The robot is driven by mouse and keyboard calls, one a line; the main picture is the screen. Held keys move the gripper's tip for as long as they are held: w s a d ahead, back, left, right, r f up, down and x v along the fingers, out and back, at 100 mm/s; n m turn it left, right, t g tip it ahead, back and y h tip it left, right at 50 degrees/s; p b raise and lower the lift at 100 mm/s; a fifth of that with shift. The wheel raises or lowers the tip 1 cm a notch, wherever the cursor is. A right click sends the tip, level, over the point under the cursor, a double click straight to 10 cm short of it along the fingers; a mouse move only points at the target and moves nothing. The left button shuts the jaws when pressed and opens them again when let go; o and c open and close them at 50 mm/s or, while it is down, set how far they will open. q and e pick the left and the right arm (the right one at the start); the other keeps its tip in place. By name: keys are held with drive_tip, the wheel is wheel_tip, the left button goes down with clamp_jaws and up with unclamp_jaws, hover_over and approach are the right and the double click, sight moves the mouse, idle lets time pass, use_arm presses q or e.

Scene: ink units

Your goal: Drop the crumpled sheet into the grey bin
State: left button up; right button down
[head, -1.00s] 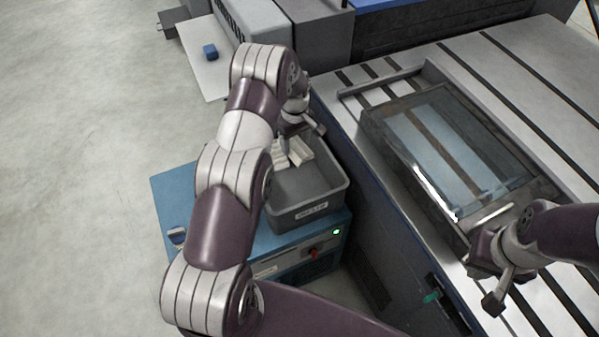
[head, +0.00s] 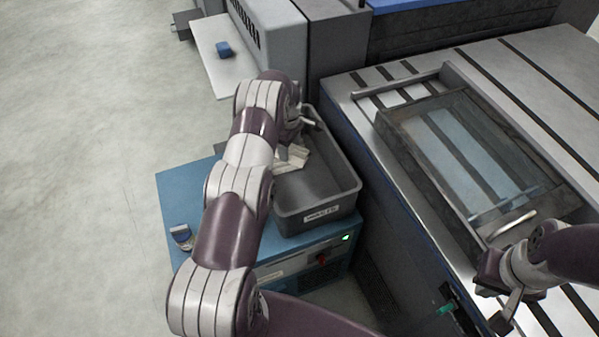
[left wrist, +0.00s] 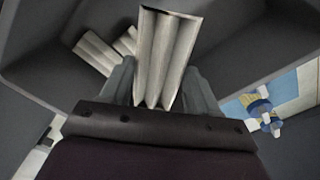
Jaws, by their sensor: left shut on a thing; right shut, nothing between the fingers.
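The crumpled sheet (left wrist: 165,55) is pale and pleated. In the left wrist view it stands between the fingers of my left gripper (left wrist: 162,92), which is shut on it. The grey bin (head: 318,214), with a label on its front, stands on a blue cabinet. In the head view my left gripper is at the far part of the bin, partly hidden by my arm. Pale paper (head: 292,158) shows there inside the bin's outline. Other pale folded pieces (left wrist: 97,53) lie in the bin behind the held sheet. My right gripper (head: 503,318) is shut and empty, at the lower right.
The blue cabinet (head: 185,200) carries a small blue and white object (head: 182,237). Right of the bin is a slotted machine bed (head: 545,75) with a glass-topped frame (head: 455,150). A light shelf (head: 222,72) with a blue block is at the back. Open floor lies left.

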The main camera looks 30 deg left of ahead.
use_arm(q)
drive_tip(key=o, duration=1.1)
wheel_tip(320, 180, up, 7)
drive_tip(key=shift+f+b, duration=0.1)
drive_tip(key=shift+b, duration=0.4)
wheel_tip(320, 180, up, 6)
drive_tip(key=p, duration=0.4)
drive_tip(key=shift+f, duration=0.1)
